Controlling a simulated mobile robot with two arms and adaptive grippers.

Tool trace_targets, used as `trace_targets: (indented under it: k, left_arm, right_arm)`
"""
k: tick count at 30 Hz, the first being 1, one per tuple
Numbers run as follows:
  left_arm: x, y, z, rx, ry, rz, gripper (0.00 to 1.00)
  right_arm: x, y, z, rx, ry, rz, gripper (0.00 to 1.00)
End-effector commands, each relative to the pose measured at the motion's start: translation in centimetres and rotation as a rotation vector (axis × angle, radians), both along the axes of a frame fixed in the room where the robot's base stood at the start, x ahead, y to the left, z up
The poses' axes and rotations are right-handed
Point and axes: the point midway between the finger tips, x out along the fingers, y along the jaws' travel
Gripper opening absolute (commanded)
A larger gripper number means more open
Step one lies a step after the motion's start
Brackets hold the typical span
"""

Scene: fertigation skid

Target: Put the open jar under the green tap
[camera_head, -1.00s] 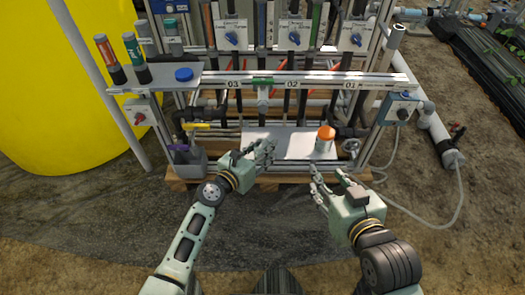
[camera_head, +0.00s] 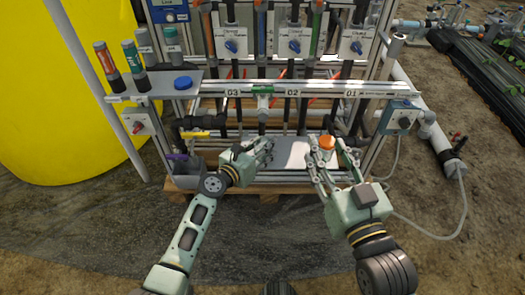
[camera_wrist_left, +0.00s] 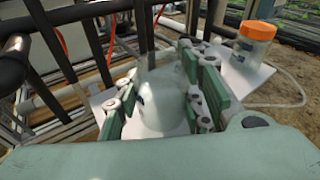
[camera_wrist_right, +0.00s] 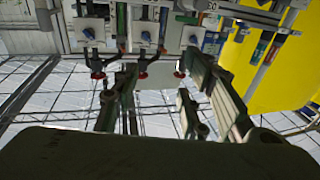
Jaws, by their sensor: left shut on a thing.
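My left gripper (camera_head: 263,150) is shut on a pale, translucent jar, seen between its fingers in the left wrist view (camera_wrist_left: 163,98). The jar is over or on the white plate (camera_head: 290,153); I cannot tell whether it touches. The green tap (camera_head: 263,88) is on the rail between labels 03 and 02, above and behind the left gripper. My right gripper (camera_head: 326,153) is open, its fingers apart in front of a jar with an orange lid (camera_head: 326,142). That jar also shows in the left wrist view (camera_wrist_left: 255,40). The right wrist view shows nothing held.
A blue lid (camera_head: 182,83) lies on the grey shelf (camera_head: 155,88) at left, near two dark bottles. A yellow-handled valve (camera_head: 194,134) and a grey holder (camera_head: 186,163) stand left of my left gripper. A large yellow tank (camera_head: 65,100) is at far left.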

Motion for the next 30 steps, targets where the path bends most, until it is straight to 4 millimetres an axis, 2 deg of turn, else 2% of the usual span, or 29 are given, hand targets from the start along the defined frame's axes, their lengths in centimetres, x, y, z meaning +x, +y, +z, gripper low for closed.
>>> trace_targets:
  k: [15,21,30]
  left_arm:
    - [2.3,0.0,-0.2,0.000,-0.001,0.000,0.03]
    - [2.6,0.0,-0.2,0.000,0.000,-0.001,0.03]
    - [2.6,0.0,-0.1,0.000,0.000,0.000,0.03]
  right_arm:
    - [-0.6,0.5,4.6,0.061,-0.231,0.014,0.40]
    - [-0.9,0.5,5.4,0.072,-0.269,0.016,0.40]
    - [-0.9,0.5,5.6,0.074,-0.274,0.016,0.40]
